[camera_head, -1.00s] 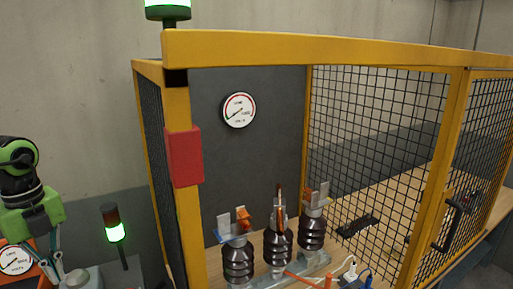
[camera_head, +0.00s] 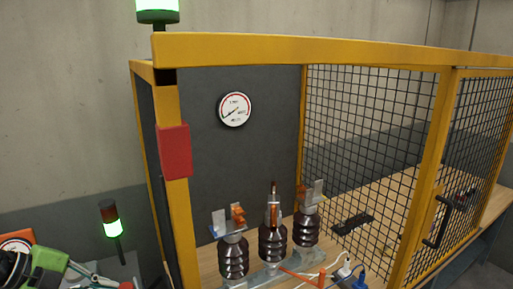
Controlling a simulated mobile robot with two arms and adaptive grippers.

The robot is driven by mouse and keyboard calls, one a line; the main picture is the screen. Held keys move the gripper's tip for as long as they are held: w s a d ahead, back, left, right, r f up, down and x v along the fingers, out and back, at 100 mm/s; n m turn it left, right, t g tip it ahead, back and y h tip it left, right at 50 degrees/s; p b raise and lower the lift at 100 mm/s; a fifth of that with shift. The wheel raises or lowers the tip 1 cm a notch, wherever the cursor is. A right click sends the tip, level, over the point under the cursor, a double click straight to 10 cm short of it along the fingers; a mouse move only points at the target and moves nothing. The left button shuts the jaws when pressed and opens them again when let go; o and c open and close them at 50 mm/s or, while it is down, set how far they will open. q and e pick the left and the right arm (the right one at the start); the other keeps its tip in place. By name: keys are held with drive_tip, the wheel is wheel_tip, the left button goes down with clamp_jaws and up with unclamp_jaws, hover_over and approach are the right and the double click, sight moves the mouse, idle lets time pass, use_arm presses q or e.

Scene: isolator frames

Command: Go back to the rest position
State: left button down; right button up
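My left gripper (camera_head: 95,273) is low in the bottom left corner of the head view, with its green and black wrist partly cut off by the frame edge. It points right, in front of the grey surface there. Its fingertips are small and unclear, so I cannot tell whether it is open or shut. I see nothing clearly held in it. My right gripper is out of view.
A yellow cage frame (camera_head: 300,50) with mesh walls encloses brown insulators (camera_head: 272,242) on a wooden table. A red box (camera_head: 174,150) is on its near post. A signal lamp (camera_head: 112,222) glows green at left. An orange-housed dial (camera_head: 16,244) is beside my arm.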

use_arm(q)
drive_tip(key=s+a+f+n+t+y, duration=0.1)
drive_tip(key=s+f+n+t+y, duration=0.1)
drive_tip(key=s+f+n+y, duration=0.45)
drive_tip(key=s+a+f+n+t+y, duration=0.1)
drive_tip(key=s+f+n+t+y, duration=0.15)
drive_tip(key=f+n, duration=0.85)
drive_tip(key=s+d+f+n+g+h, duration=0.1)
drive_tip(key=s+d+f+n+g, duration=0.15)
drive_tip(key=s+d, duration=0.55)
drive_tip(key=s+d+f+n+g+h, duration=0.15)
drive_tip(key=s+d+g, duration=0.25)
drive_tip(key=s+d, duration=0.4)
wheel_tip(320, 180, down, 34)
drive_tip(key=s+r+g+b, duration=0.1)
drive_tip(key=s+g+b, duration=0.1)
drive_tip(key=b, duration=0.4)
drive_tip(key=s+a+f+b, duration=0.2)
drive_tip(key=s+f, duration=0.6)
drive_tip(key=f, duration=0.2)
drive_tip(key=s+a+f+m+g+b, duration=0.1)
drive_tip(key=s+f+b, duration=0.1)
drive_tip(key=s+f, duration=0.6)
wheel_tip(320, 180, down, 2)
drive_tip(key=shift+s+a+f, duration=0.1)
drive_tip(key=shift+s+a, duration=0.2)
drive_tip(key=shift+a, duration=0.05)
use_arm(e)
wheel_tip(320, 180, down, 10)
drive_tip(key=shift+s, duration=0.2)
